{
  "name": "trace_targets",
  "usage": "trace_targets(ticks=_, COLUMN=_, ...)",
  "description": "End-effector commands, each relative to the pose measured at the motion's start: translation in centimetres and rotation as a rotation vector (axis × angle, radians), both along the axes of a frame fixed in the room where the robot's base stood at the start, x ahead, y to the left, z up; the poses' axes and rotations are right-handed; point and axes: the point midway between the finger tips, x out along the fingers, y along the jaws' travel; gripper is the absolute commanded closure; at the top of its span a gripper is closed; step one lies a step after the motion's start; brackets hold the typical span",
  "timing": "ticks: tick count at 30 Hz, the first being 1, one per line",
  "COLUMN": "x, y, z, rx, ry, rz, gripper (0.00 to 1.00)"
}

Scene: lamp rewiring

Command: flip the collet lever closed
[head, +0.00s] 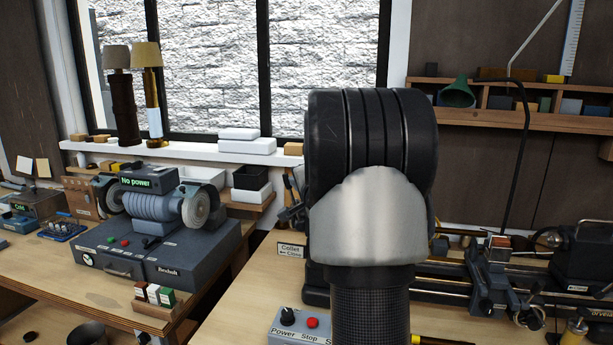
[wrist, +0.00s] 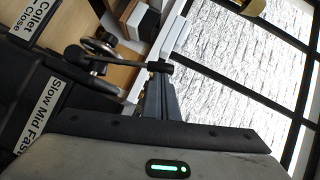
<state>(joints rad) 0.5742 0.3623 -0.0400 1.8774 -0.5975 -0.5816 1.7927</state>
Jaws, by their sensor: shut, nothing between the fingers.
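The "Collet Close" sign (wrist: 36,20) is at the upper left of the wrist view. A metal rod with black ends, which looks like the collet lever (wrist: 125,62), runs beside it. One black end is near the sign and the other is at my fingertips. My gripper (wrist: 158,78) is shut with nothing between its fingers. Its tips are close to the rod's right end; I cannot tell if they touch. In the head view, my arm hides my gripper and the lever. Part of the collet sign (head: 291,250) shows left of my arm.
A lathe (head: 495,275) runs along the bench at right. A control box (head: 290,325) with a knob and red button is at the bottom. A grinder (head: 150,205) reading "No power" stands at left. In the wrist view, the dark housing with a speed label (wrist: 38,112) is close to my gripper.

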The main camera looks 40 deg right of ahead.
Motion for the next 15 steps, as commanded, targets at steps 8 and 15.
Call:
trace_targets(ticks=8, x=2.6, y=2.2, z=-0.6, rx=-0.144, ry=0.168, rz=0.002, gripper=1.00)
trace_targets(ticks=15, x=3.9, y=3.3, z=-1.6, rx=-0.208, ry=0.245, rz=-0.001, gripper=1.00)
